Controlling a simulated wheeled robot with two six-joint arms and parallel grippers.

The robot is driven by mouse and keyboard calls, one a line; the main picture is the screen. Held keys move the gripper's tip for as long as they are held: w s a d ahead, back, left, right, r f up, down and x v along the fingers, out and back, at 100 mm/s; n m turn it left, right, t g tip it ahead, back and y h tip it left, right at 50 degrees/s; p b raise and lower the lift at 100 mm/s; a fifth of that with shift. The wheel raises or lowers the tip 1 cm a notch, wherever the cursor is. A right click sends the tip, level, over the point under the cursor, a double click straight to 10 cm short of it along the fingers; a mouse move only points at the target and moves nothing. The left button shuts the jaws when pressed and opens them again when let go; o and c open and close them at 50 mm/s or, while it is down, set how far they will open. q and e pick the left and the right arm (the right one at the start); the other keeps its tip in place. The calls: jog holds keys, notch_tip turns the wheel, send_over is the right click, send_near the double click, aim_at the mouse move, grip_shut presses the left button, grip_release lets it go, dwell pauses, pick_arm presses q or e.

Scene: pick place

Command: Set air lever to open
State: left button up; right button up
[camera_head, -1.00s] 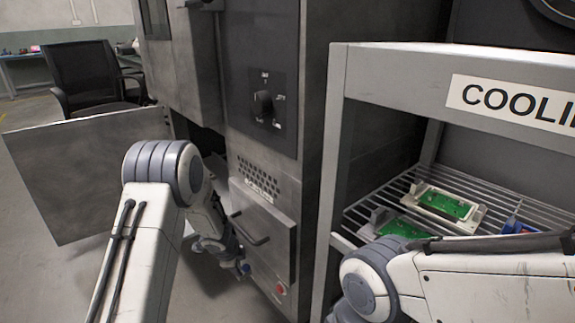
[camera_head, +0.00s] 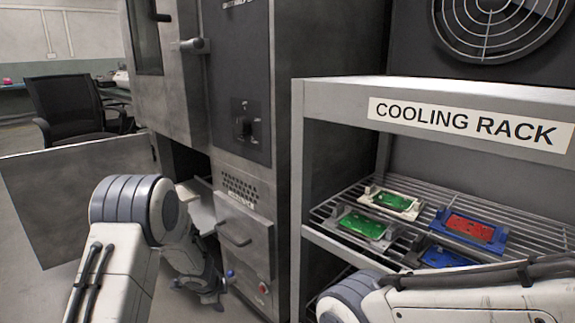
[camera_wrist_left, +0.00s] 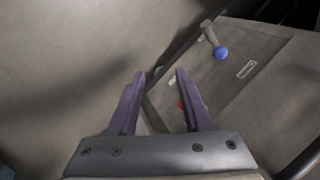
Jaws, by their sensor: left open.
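The lever is a short metal arm with a blue knob on the cabinet front. In the left wrist view its blue knob (camera_wrist_left: 220,53) is ahead and to the right of my fingers, apart from them. In the head view the blue knob (camera_head: 230,273) shows small at the lower cabinet front. My left gripper (camera_head: 208,294) is low in front of the cabinet, just left of and below the knob. In the wrist view its two purple fingers (camera_wrist_left: 160,74) are spread with nothing between them. My right arm shows at the lower right, but its gripper is out of view.
A red button (camera_head: 263,287) is right of the lever. A drawer-like panel with a handle (camera_head: 235,238) is above. An open metal door (camera_head: 75,195) stands left. The cooling rack (camera_head: 340,103) at right holds green, red and blue boards. A black chair (camera_head: 75,105) is behind.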

pick_arm(q)
jog(key=s+d+r+n+y+p, duration=0.1)
jog(key=s+d+r+n+p, duration=0.3)
jog(key=r, duration=0.7)
jog(key=s+d+r+n+y+p, duration=0.1)
jog(key=s+d+r+p, duration=0.25)
jog(key=s+r, duration=0.45)
jog(key=s+d+r+n+g+h+p, duration=0.1)
jog(key=s+d+r+g+p, duration=0.1)
jog(key=s+r, duration=0.5)
jog(key=s+d+r+n+g+h+p, duration=0.1)
jog(key=s+d+r+n+p, duration=0.15)
jog(key=s, duration=0.75)
jog(key=s+d+r+n+g+h+p, duration=0.1)
jog(key=s+d+r+g+p, duration=0.15)
jog(key=s+r, duration=0.5)
notch_tip(320, 180, up, 34)
jog(key=s+p, duration=0.1)
jog(key=p, duration=3.5)
